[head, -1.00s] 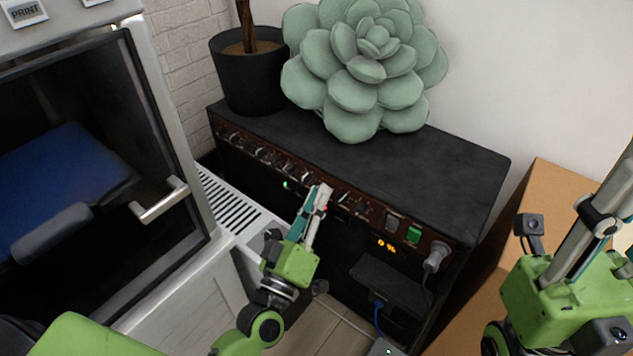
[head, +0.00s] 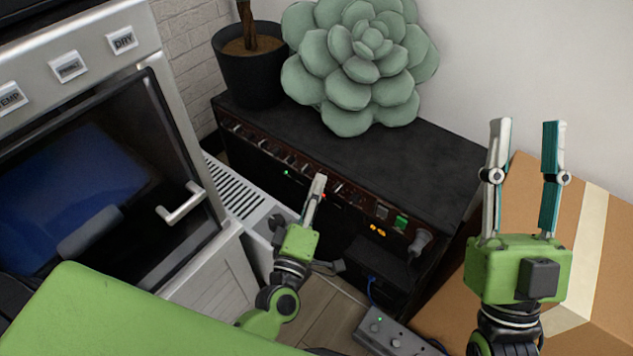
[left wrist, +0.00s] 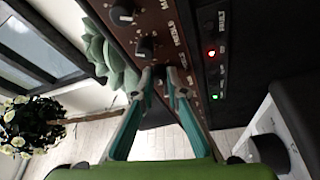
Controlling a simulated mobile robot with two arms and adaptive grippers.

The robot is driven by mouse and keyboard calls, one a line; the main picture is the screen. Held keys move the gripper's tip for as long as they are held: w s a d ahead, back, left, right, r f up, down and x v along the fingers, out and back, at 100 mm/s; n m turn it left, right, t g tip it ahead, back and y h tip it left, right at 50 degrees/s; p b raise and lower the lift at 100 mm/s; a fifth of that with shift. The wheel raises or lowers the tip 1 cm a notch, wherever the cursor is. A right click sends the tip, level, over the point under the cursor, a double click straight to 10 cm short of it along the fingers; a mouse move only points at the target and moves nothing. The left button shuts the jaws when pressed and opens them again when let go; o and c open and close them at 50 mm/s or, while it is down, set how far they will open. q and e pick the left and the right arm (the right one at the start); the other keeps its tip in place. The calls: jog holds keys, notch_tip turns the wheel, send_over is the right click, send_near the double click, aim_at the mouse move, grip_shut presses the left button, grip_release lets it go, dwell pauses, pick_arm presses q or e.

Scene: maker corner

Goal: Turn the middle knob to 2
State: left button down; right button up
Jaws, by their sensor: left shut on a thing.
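The black amplifier-like cabinet (head: 430,152) has a brown control panel (left wrist: 172,18) with a row of knobs along its front upper edge. In the left wrist view, one black knob (left wrist: 122,13) and another black knob (left wrist: 146,47) show beside my left gripper (left wrist: 165,76). That gripper is at the panel, its fingers close together on a knob they mostly hide; I cannot read its pointer or numbers. In the head view, my left gripper (head: 317,182) reaches the middle of the panel. My right gripper (head: 527,125) is open and empty, fingers up, right of the cabinet.
A succulent (head: 362,70) and a potted plant (head: 250,65) stand on the cabinet. An oven-like machine with a handle (head: 180,204) is at left. A cardboard box (head: 600,235) is at right. A grey pedal-like box (head: 385,330) lies on the floor in front.

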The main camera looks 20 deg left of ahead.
pick_arm(q)
jog(key=shift+n+p, duration=0.5)
pick_arm(e)
jog(key=w+f+g+h, duration=0.1)
jog(key=w+f+g, duration=0.3)
jog(key=f, duration=0.2)
jog(key=shift+w+a, duration=0.2)
pick_arm(q)
jog(key=c, duration=2.3)
grip_release()
jog(key=s+f, duration=0.1)
jog(key=s, duration=1.1)
jog(key=shift+f, duration=0.15)
jog(key=shift+d, duration=0.1)
